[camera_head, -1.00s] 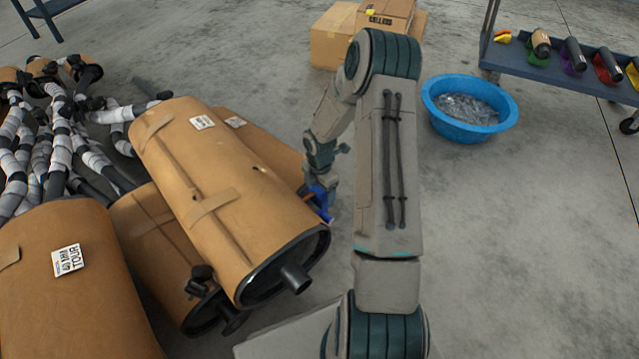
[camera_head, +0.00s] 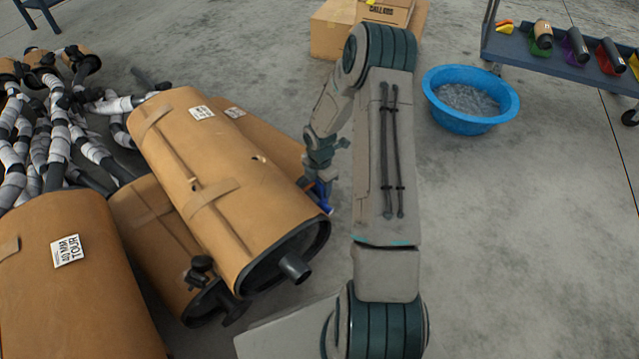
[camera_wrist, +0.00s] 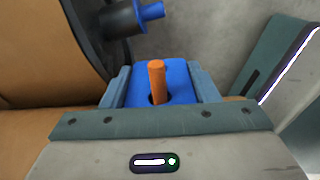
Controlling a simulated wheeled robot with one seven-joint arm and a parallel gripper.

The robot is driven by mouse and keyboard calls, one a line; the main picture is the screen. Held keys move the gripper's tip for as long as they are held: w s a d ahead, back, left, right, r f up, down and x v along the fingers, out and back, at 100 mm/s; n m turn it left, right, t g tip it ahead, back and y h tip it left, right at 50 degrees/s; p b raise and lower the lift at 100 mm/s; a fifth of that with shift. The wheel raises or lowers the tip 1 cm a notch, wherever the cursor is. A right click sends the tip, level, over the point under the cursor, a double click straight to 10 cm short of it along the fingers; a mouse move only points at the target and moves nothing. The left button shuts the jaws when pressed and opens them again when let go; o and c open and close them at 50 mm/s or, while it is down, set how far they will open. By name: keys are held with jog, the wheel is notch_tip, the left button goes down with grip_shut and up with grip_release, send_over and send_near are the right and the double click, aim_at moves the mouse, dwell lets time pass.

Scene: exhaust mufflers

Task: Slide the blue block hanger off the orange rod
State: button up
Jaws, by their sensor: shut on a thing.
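The blue block hanger (camera_wrist: 175,80) sits between the two fingers of my gripper (camera_wrist: 160,88) in the wrist view, and the gripper is shut on it. The orange rod (camera_wrist: 157,78) still passes through the block's hole, and its end sticks up out of it. In the head view the blue hanger (camera_head: 322,190) shows as a small patch beside the large wrapped muffler (camera_head: 225,190), below my gripper (camera_head: 321,178). The rod's base is hidden by the block in the wrist view.
More wrapped mufflers (camera_head: 75,275) fill the left. A blue basin (camera_head: 470,100), cardboard boxes (camera_head: 335,35) and a cart (camera_head: 560,65) stand behind. The right floor is clear.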

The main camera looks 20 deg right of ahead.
jog(key=shift+r, duration=0.1)
dwell(0.3)
jog(key=w+d+p, duration=0.2)
jog(key=d+p, duration=0.1)
jog(key=d, duration=0.5)
jog(key=shift+w+d, duration=0.3)
dwell(1.2)
dwell(0.5)
jog(key=shift+r, duration=0.1)
